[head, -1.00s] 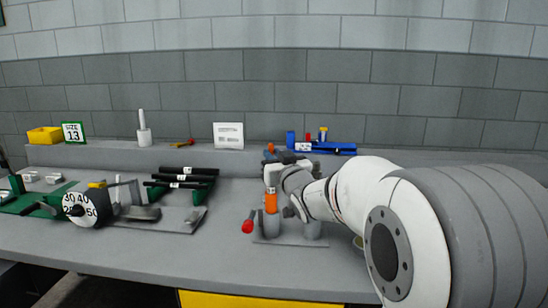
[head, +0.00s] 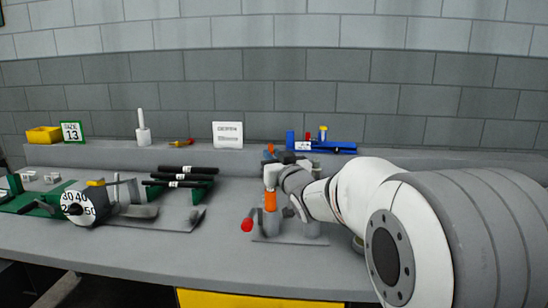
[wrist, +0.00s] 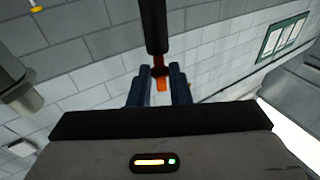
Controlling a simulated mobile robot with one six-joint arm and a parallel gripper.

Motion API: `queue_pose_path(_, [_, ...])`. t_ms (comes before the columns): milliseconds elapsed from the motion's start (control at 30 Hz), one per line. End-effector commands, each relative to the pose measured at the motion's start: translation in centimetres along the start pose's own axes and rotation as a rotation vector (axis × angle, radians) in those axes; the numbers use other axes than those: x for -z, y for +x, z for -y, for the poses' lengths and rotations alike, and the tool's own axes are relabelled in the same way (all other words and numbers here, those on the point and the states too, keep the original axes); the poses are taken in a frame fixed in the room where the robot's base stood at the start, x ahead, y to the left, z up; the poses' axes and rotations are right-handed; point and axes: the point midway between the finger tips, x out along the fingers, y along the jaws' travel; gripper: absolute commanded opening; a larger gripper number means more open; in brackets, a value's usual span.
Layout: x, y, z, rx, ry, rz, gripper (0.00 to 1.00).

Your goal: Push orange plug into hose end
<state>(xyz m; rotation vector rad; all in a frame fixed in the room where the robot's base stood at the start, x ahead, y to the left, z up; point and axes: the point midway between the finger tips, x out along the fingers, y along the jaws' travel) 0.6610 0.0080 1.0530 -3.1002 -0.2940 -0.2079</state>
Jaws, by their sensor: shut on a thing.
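My gripper (head: 269,157) is over the middle of the bench in the head view, above a small grey fixture. In the wrist view, its two blue fingers (wrist: 161,78) are shut on the orange plug (wrist: 161,85), which shows as a small orange piece with a darker reddish part beyond it. A black cylinder (wrist: 155,28), apparently the hose end, comes down from the top edge, in line with the plug. It overlaps the plug's far end in the picture; I cannot tell how far the plug is inside.
The fixture has an orange-topped post (head: 270,203) and a red knob (head: 247,225). Black hoses (head: 187,170) lie on a green rack to the left, beside a numbered dial (head: 78,207). A blue tool holder (head: 335,147) stands on the back ledge. The bench front is clear.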

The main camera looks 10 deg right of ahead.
Motion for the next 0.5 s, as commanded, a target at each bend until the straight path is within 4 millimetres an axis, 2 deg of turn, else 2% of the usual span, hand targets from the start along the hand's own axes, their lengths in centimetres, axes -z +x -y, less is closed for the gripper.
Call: queue_pose_path(500, [-1.3, -0.2, 0.0, 0.0, 0.0, 0.0, 0.0])
